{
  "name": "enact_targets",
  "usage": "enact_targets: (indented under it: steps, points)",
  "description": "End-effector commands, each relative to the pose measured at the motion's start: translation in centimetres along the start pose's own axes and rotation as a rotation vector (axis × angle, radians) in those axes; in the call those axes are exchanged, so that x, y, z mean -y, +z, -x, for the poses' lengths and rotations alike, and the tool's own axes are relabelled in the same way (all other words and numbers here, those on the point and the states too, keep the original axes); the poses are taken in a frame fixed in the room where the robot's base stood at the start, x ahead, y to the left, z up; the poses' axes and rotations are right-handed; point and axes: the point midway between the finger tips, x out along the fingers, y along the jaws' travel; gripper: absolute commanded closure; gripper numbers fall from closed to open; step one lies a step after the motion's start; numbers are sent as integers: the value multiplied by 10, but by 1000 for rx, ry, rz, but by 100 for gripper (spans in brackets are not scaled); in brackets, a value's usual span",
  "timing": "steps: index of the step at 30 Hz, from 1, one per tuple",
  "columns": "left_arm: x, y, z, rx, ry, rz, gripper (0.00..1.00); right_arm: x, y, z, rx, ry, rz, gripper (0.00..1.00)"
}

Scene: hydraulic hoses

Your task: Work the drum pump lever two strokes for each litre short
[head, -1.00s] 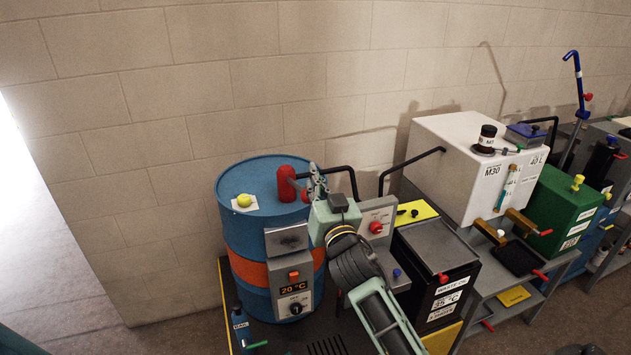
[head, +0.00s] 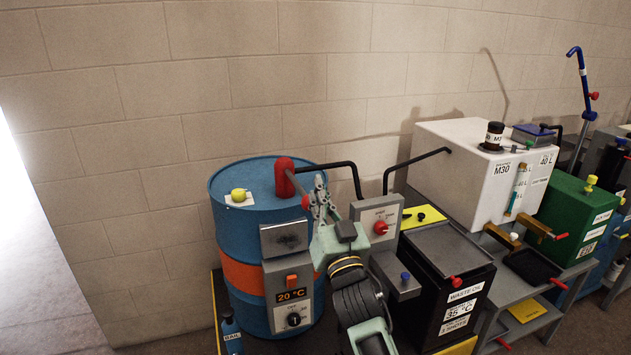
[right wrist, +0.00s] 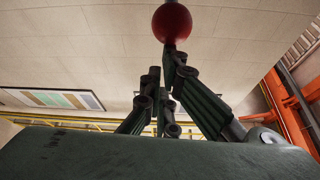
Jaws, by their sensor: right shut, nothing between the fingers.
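The blue drum (head: 232,232) with an orange band stands at centre left in the head view. A red pump body (head: 284,176) rises from its lid, with a black pipe (head: 335,166) leading right. A red ball (head: 306,202) sits beside my right gripper (head: 321,183); the lever's rod is mostly hidden. The right gripper is shut and empty, its fingers pointing up. In the right wrist view a red ball (right wrist: 172,23) shows just beyond the fingertips; whether they touch it is unclear. A white tank (head: 465,175) marked M30 has a sight glass (head: 517,190); its level is too small to read.
A control box reading 20 °C (head: 291,296) is on the drum's front. A grey start box (head: 377,222) with a red knob and a black waste oil bin (head: 450,290) stand right of my arm. A green container (head: 575,215) is farther right. Floor at left is clear.

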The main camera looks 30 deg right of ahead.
Motion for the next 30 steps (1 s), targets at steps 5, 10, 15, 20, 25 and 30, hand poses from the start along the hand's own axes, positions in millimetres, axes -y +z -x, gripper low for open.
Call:
enact_targets:
  steps: [5, 10, 15, 20, 25, 30]
  points:
    - [0, 3, -29, 0, 0, 0, 54, -3, 27, 16, 5, 1, -1, 100]
    - [-1, 5, -48, 0, 0, 0, 54, -6, 53, 30, 8, 1, -3, 100]
    - [-1, 6, -64, 0, 0, 0, 54, -9, 76, 39, 8, 2, -1, 100]
    - [-1, 7, -74, 0, 0, 0, 54, -11, 91, 42, 9, 1, -1, 100]
    - [-1, 7, -78, 0, 0, 0, 54, -12, 100, 44, 12, 2, -2, 100]
    - [-1, 7, -80, 0, 0, 0, 54, -12, 104, 44, 14, 2, -1, 100]
